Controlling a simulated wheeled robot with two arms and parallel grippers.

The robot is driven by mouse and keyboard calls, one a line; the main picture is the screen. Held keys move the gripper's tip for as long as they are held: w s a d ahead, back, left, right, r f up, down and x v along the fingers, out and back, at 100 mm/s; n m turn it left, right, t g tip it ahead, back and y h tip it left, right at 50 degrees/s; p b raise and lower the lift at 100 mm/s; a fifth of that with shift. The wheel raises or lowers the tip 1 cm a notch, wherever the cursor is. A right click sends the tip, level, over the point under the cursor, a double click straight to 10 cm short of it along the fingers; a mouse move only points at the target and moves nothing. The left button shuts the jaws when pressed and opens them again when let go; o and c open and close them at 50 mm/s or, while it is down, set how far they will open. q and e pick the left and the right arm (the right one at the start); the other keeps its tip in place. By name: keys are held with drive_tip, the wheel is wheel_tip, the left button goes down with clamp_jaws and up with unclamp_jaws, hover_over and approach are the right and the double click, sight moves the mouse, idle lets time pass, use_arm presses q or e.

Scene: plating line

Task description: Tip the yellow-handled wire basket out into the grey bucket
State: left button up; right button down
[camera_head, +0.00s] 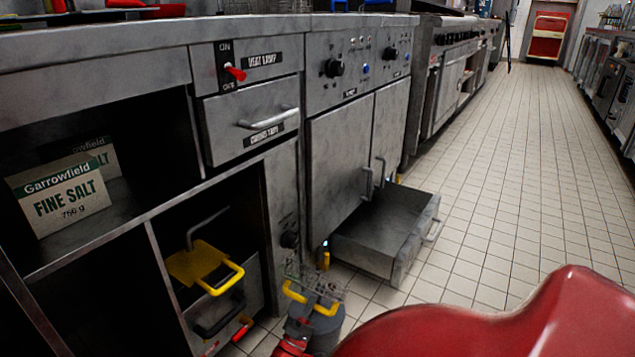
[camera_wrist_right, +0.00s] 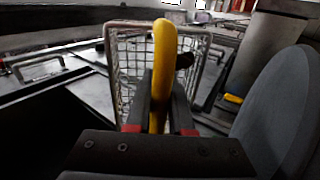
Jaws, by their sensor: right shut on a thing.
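The wire basket (camera_head: 322,279) hangs low in front of the cabinets in the head view. My right gripper (camera_head: 305,306) is shut on its yellow handle. In the right wrist view my right gripper (camera_wrist_right: 160,120) has its fingers on both sides of the yellow handle, and the basket's wire mesh (camera_wrist_right: 196,72) stands beyond it. What the basket holds cannot be made out. A grey rounded shape lies right beside the gripper in the head view; I cannot tell whether it is the grey bucket or part of my wrist. My left gripper is not in view.
A low drawer (camera_head: 385,238) stands pulled out into the aisle. An open compartment holds yellow, black and red handles (camera_head: 199,264). A salt box (camera_head: 68,196) stands on a shelf. My red arm covers the lower right. The tiled floor (camera_head: 510,190) is clear.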

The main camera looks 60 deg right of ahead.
drive_tip(key=shift+s+d+r+m, duration=0.2)
drive_tip(key=shift+r+m, duration=0.1)
drive_tip(key=shift+r, duration=0.45)
drive_tip(key=shift+w+f, duration=0.15)
drive_tip(key=shift+f, duration=1)
drive_tip(key=shift+a, duration=0.1)
